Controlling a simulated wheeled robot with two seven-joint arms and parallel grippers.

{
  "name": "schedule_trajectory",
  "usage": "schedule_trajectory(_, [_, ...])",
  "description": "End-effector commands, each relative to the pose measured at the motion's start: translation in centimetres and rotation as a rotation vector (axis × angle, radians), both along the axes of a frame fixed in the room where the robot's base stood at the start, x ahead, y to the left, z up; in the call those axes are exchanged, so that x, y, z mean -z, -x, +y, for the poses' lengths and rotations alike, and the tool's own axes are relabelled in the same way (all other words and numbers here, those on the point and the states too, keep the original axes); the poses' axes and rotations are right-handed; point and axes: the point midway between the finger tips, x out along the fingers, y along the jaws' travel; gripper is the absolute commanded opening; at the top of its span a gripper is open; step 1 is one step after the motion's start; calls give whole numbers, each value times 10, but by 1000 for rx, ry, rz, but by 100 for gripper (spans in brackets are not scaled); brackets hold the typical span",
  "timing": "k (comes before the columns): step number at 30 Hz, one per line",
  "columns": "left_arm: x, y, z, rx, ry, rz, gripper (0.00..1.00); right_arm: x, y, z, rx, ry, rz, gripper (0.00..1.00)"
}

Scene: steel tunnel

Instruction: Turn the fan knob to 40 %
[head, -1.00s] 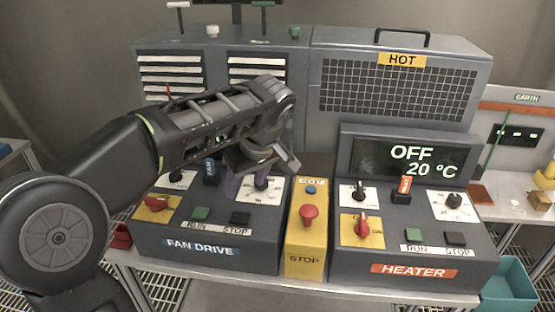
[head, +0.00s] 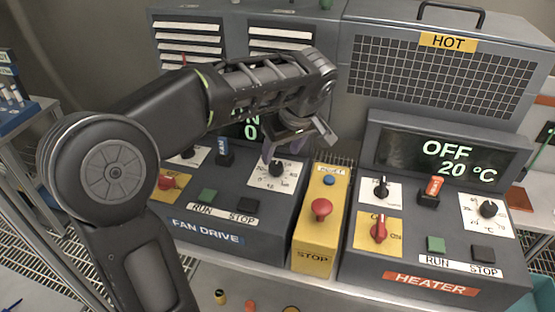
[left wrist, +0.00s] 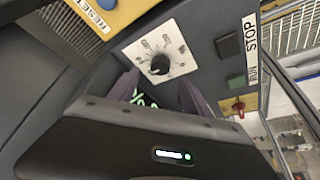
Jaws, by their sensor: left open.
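The fan knob (head: 276,167) is a black dial on a white scale plate, on the sloped top of the fan drive box (head: 209,232). It also shows in the left wrist view (left wrist: 159,65). My left gripper (head: 283,148) is open, just above and behind the knob in the head view. In the left wrist view its two purple fingers are apart, short of the knob and not around it. The fan drive display (head: 251,131) is mostly hidden behind my left arm; a 0 shows. My right gripper is not in view.
A yellow box with a red stop button (head: 321,208) stands right of the fan drive. The heater box (head: 430,287) is further right, its display reading OFF, 20 °C. A green button (head: 208,195) and black button (head: 247,204) sit in front of the knob.

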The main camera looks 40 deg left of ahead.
Motion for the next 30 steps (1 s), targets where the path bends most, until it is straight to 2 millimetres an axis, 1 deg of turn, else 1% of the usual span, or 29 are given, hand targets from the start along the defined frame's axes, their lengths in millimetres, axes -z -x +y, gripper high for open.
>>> schedule_trajectory(6, [31, -5, 13, -1, -1, 5, 57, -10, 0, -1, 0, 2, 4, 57])
schedule_trajectory(10, [45, -8, 18, -1, 0, 3, 57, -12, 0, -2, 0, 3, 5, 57])
schedule_trajectory(14, [51, -9, 20, -1, 1, 1, 57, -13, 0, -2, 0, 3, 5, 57])
schedule_trajectory(21, [52, -9, 20, -1, 0, 0, 56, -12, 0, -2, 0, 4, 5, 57])
schedule_trajectory(30, [52, -9, 20, -1, 0, 0, 32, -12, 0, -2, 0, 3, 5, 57])
